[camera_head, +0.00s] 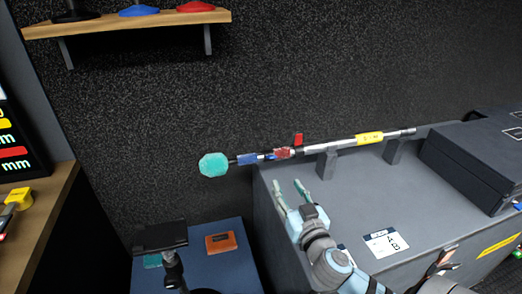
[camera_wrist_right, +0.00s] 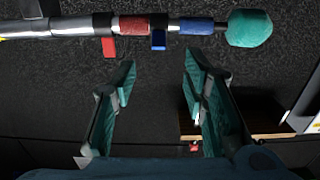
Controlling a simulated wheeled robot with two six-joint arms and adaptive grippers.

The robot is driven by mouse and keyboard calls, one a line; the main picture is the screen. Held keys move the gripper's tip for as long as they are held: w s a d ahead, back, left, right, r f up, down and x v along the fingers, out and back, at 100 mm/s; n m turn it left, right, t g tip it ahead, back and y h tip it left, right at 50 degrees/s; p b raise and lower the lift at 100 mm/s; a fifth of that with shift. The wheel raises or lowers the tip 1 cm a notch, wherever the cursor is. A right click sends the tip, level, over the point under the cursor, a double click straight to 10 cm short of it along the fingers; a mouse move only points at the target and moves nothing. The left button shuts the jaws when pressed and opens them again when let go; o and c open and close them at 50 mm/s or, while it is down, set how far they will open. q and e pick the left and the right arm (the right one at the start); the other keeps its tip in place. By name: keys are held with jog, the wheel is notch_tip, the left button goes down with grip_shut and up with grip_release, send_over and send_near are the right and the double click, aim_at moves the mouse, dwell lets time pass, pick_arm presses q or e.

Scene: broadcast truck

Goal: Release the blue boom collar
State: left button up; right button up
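A boom pole (camera_head: 345,143) lies across supports on a grey case, with a teal windscreen (camera_head: 213,165) at its left end. The blue collar (camera_head: 247,159) is on the pole beside the windscreen. A small blue lever (camera_head: 268,156) sits between it and the red collar (camera_head: 281,153), whose red lever (camera_head: 298,139) sticks up. In the right wrist view the blue collar (camera_wrist_right: 196,26) and blue lever (camera_wrist_right: 158,41) lie beyond the fingertips. My right gripper (camera_head: 289,186) is open and empty, in front of the pole and apart from it. My left gripper is not in view.
The grey case (camera_head: 345,195) carries a labelled card (camera_head: 386,242) and a dark box (camera_head: 480,160) at right. An orange box (camera_head: 221,243) and a dark flat-topped stand (camera_head: 160,236) are at the lower left. A shelf (camera_head: 130,22) is on the wall above.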

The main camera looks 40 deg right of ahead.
send_near(273, 156)
jog(key=w, duration=0.2)
jog(key=x, duration=0.7)
jog(key=shift+w+d+f, duration=0.25)
jog(key=shift+d+f, duration=0.15)
jog(key=shift+d, duration=0.05)
jog(key=shift+w+r, duration=0.1)
jog(key=shift+w, duration=0.1)
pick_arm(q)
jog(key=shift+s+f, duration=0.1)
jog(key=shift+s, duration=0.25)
pick_arm(e)
jog(key=shift+c, duration=0.2)
jog(key=shift+d, duration=0.1)
grip_shut()
jog(key=f+t+b, duration=0.1)
jog(key=b, duration=0.4)
jog(key=shift+f, duration=0.1)
jog(key=shift+s+b, duration=0.1)
jog(key=shift+b, duration=0.4)
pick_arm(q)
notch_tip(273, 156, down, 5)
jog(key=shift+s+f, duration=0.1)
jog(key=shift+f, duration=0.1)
pick_arm(e)
jog(key=shift+r, duration=0.35)
